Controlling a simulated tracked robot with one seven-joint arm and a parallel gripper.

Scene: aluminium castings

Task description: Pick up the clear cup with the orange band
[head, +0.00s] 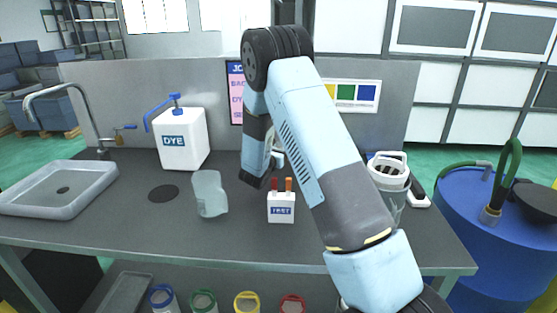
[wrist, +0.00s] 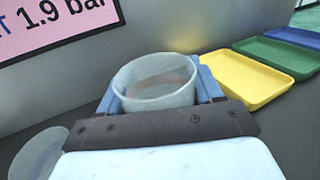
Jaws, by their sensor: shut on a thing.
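The clear cup with the orange band (wrist: 150,103) is upright between the two blue fingers of my gripper (wrist: 157,88) in the wrist view. A faint orange-pink band shows through its wall. My gripper is shut on this cup, one finger on each side. In the head view my arm hides most of the gripper and the held cup, so I cannot tell whether the cup touches the table. Another clear cup (head: 210,194) stands on the table to the left of my arm, and it also shows at the lower left of the wrist view (wrist: 38,155).
A white TEST box (head: 281,208) stands in front of my gripper. A white DYE container (head: 181,138) and a grey sink tray (head: 58,188) are at left. A yellow tray (wrist: 245,80) lies right of the held cup. A grey panel (head: 400,90) backs the table.

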